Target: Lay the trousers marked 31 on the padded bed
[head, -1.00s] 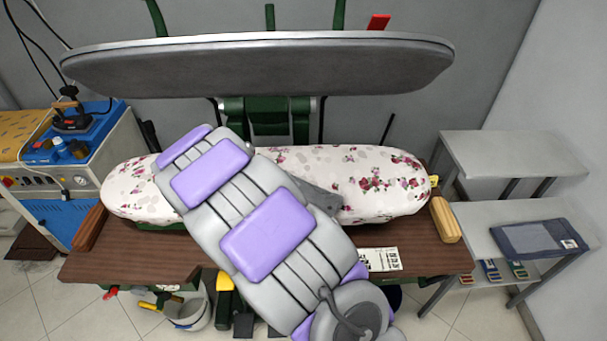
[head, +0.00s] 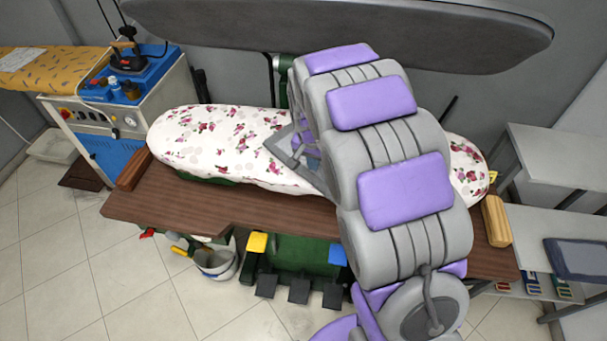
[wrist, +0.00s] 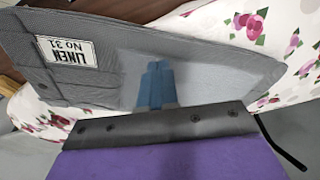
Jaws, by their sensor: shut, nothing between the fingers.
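The grey trousers (wrist: 85,75) with a white "LINEN No 31" label (wrist: 67,51) fill much of the wrist view. They are folded flat and overlap the floral padded bed (wrist: 262,35). Their label end reaches across toward the brown board. In the head view a grey corner, seemingly the trousers (head: 285,148), shows on the padded bed (head: 215,135), left of my arm; my arm hides the rest. My gripper's blue fingers (wrist: 155,84) are shut and empty, over the trousers. I cannot tell whether they touch the cloth.
The dark upper press plate (head: 330,25) is raised behind the bed. The brown board (head: 170,210) runs along its front. Grey shelves at right hold a dark blue folded garment (head: 580,258). A blue-topped unit with an iron (head: 127,62) stands at left.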

